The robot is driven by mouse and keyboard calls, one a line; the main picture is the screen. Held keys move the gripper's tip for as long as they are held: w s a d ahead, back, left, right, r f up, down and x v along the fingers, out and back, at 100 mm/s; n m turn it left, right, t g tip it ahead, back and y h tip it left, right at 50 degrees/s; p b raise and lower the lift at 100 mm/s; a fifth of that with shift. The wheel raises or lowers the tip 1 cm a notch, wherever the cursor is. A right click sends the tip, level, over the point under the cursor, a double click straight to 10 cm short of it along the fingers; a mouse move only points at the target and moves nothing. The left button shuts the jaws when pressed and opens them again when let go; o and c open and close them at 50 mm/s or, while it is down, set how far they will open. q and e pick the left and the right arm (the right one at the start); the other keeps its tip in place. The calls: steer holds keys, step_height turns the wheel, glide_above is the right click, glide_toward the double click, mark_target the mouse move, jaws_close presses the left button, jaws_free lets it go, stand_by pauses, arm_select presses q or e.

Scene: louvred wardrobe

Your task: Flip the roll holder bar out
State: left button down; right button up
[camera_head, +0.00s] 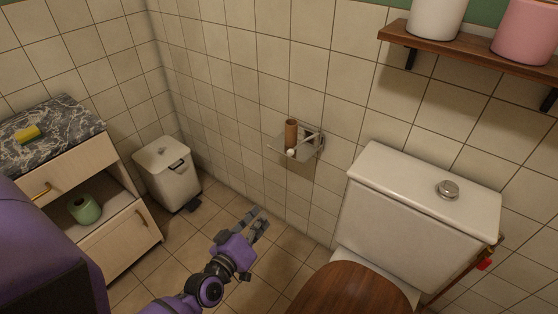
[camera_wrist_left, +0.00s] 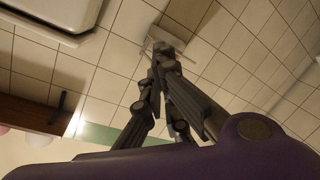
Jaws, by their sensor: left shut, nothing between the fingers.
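The roll holder (camera_head: 305,143) is fixed to the tiled wall in the middle of the head view, left of the toilet tank. It has a metal plate, a pale bar with a rounded end, and a brown cardboard tube (camera_head: 291,133) standing upright at it. My left gripper (camera_head: 261,218) is below and left of the holder, apart from it, with its fingers pointing up and right. In the left wrist view the fingertips (camera_wrist_left: 163,52) meet with nothing between them, and part of the holder (camera_wrist_left: 170,34) shows beyond them. My right gripper is not in view.
The white toilet tank (camera_head: 415,205) with a brown wooden lid (camera_head: 352,290) below it stands at the right. A wooden shelf (camera_head: 480,52) holds containers above. A white bin (camera_head: 168,172) and a cabinet (camera_head: 118,238) stand at the left. Floor is clear between.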

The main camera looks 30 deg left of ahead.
arm_select(q)
steer(key=w+a+r+n+t+y+b, duration=0.2)
steer(key=w+a+r+n, duration=0.5)
steer(key=w, duration=0.5)
steer(key=a+y+b, duration=0.1)
steer(key=y, duration=0.1)
steer(key=shift+r+t+y+b, duration=0.3)
steer(key=shift+t, duration=0.1)
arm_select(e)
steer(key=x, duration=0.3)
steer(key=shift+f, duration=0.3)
arm_select(q)
steer(key=shift+w, duration=0.2)
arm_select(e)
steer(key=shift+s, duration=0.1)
arm_select(q)
steer(key=b+x, duration=0.1)
steer(key=x, duration=0.9)
steer(key=shift+s+d+f, duration=0.1)
steer(key=shift+d+f, duration=0.4)
steer(key=shift+d, duration=0.35)
steer(key=shift+s+d+f, duration=0.1)
steer(key=shift+d+f, duration=0.45)
steer(key=shift+d, duration=0.35)
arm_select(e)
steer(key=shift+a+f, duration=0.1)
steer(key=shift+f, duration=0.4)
arm_select(q)
steer(key=shift+d, duration=0.1)
